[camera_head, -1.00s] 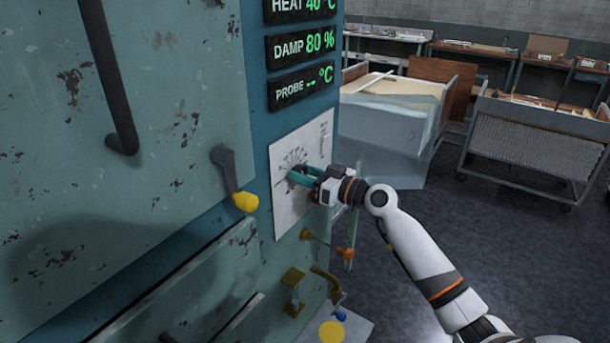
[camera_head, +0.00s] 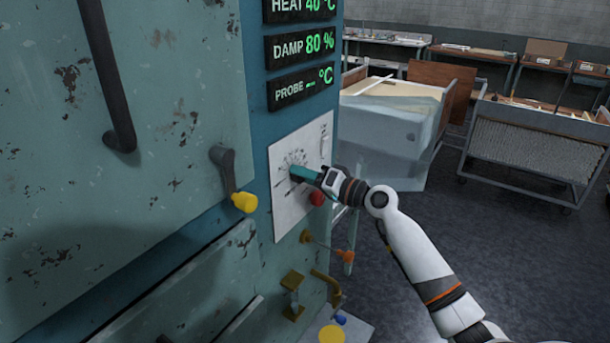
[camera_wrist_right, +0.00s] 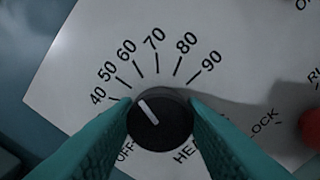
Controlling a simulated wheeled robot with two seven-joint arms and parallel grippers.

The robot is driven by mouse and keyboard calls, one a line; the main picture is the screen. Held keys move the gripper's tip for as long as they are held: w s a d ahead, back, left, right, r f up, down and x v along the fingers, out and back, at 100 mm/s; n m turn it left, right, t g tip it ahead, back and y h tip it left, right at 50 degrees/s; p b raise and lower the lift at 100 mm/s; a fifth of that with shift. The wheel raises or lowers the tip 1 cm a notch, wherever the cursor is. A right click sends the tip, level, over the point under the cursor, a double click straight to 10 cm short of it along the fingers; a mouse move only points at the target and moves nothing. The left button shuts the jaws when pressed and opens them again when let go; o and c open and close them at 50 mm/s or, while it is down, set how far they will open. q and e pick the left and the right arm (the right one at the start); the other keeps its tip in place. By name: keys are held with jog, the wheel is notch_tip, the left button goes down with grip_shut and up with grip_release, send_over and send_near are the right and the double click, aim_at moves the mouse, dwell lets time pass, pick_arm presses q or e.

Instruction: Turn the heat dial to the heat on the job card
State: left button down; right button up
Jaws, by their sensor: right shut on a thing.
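The heat dial (camera_wrist_right: 160,124) is a round black knob with a white pointer line, seen in the right wrist view. The line points up-left, roughly between the 50 and 60 marks. My right gripper (camera_wrist_right: 160,118) has its teal fingers shut on the dial, one on each side. In the head view my right gripper (camera_head: 293,172) is at the white dial panel (camera_head: 283,223). The heat display (camera_head: 300,7) reads 40 °C and is cut off at the top edge. I cannot make out a job card. My left gripper is out of view.
A red button (camera_head: 317,198) sits close beside my right gripper. Below are an orange-tipped lever (camera_head: 347,256) and brass fittings (camera_head: 292,282). A yellow-knobbed handle (camera_head: 244,201) is left of the panel. Carts (camera_head: 535,145) stand behind; the floor at right is clear.

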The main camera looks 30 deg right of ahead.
jog(key=shift+d+m, duration=0.1)
jog(key=shift+m, duration=0.4)
jog(key=o, duration=1)
jog(key=b+v, duration=0.5)
jog(key=v, duration=0.7)
